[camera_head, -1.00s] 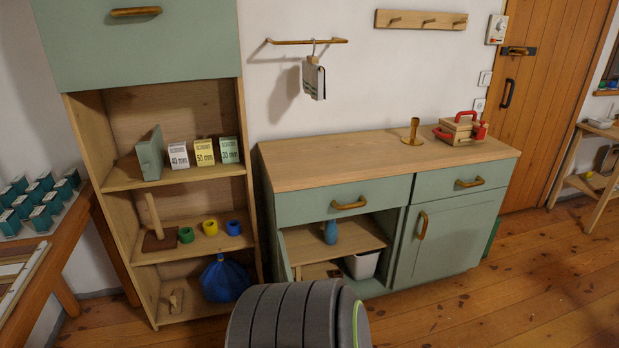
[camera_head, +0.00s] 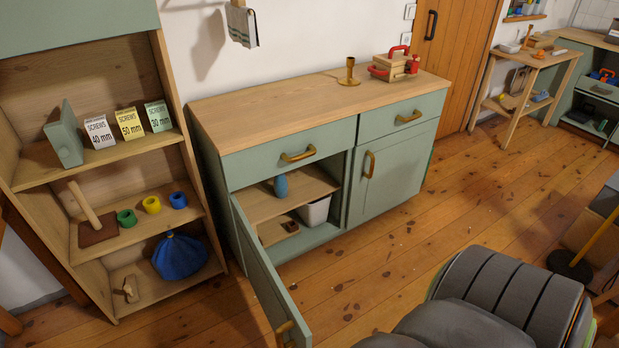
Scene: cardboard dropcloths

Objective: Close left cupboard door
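The left cupboard door (camera_head: 264,276) is green and stands wide open, swung out from the left side of the low cabinet toward me. Its wooden handle (camera_head: 285,333) shows near the lower end of the door, at the bottom of the view. The open compartment (camera_head: 262,205) holds a blue bottle (camera_head: 281,186) on its shelf and a white bin (camera_head: 315,212) below. The right cupboard door (camera_head: 385,178) is shut. Neither of my grippers is in view; a dark grey rounded part of mine fills the lower right.
An open shelf unit (camera_head: 88,173) with screw boxes, coloured rings and a blue bag stands left of the cabinet. The cabinet top (camera_head: 290,102) bears a candlestick (camera_head: 349,73) and a red-handled toolbox (camera_head: 395,65). The wooden floor (camera_head: 420,225) is clear right of the open door.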

